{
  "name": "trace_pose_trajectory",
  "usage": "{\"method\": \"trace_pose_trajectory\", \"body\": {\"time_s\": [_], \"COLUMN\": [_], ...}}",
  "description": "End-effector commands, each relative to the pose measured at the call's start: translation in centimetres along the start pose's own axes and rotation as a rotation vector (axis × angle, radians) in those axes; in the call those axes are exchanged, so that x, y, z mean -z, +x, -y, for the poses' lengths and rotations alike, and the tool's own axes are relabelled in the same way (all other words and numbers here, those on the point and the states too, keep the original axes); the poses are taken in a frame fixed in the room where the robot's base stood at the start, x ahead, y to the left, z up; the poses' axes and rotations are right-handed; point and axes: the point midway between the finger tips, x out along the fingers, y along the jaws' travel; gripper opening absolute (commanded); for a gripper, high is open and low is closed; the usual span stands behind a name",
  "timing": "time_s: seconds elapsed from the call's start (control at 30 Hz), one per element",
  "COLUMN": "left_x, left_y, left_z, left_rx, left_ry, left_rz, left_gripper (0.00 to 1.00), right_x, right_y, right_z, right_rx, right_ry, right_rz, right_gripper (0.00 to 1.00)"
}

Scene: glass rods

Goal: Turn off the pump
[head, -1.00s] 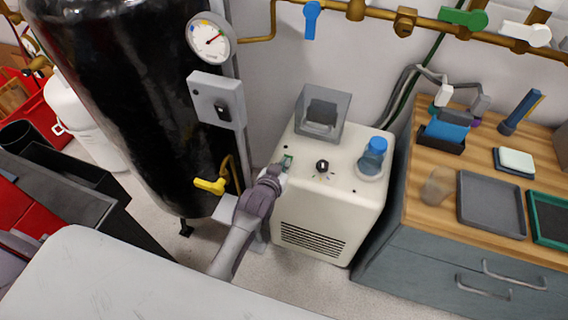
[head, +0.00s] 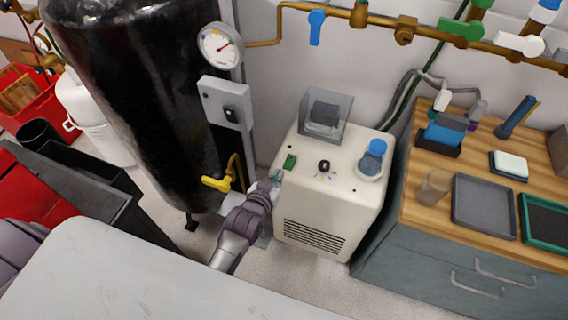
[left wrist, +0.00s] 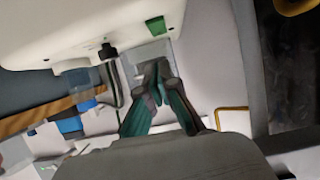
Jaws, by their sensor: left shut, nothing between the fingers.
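The pump appears to be the cream-coloured box (head: 315,210) with a front vent grille, standing on the floor. A green switch (head: 289,162) and a black knob (head: 324,166) sit on its top. In the left wrist view the green switch (left wrist: 155,26) and the knob (left wrist: 107,51) show on the box. My left gripper (head: 277,177) is by the left edge of the box, just in front of the green switch and apart from it. In the left wrist view its fingers (left wrist: 157,70) are together and empty. My right gripper is not in view.
A clear-walled holder (head: 325,118) and a blue-capped bottle (head: 372,160) stand on the box. A black tank (head: 130,100) with a yellow-handled valve (head: 216,183) is to the left. A wooden-topped counter (head: 420,208) with trays is to the right.

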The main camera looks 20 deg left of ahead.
Motion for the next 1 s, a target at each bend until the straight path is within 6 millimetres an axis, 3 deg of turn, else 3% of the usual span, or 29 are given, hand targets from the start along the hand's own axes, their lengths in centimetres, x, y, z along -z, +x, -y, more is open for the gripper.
{"method": "trace_pose_trajectory", "body": {"time_s": [0.2, 0.83, 0.93, 1.0], "left_x": [-0.7, -0.8, -2.5, -5.4], "left_y": [-2.1, -2.3, -2.0, -1.8], "left_z": [0.0, -0.1, -0.3, -0.6], "left_rx": [-0.001, -0.001, -0.008, -0.019], "left_ry": [0.000, 0.000, 0.005, 0.012], "left_rz": [-0.001, 0.001, 0.033, 0.085], "left_gripper": [0.00, 0.00, 0.00, 0.00], "right_x": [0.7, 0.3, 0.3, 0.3], "right_y": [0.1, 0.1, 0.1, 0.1], "right_z": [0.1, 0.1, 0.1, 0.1], "right_rx": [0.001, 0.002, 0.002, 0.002], "right_ry": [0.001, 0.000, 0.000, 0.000], "right_rz": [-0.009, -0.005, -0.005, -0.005], "right_gripper": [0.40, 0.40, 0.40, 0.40]}}
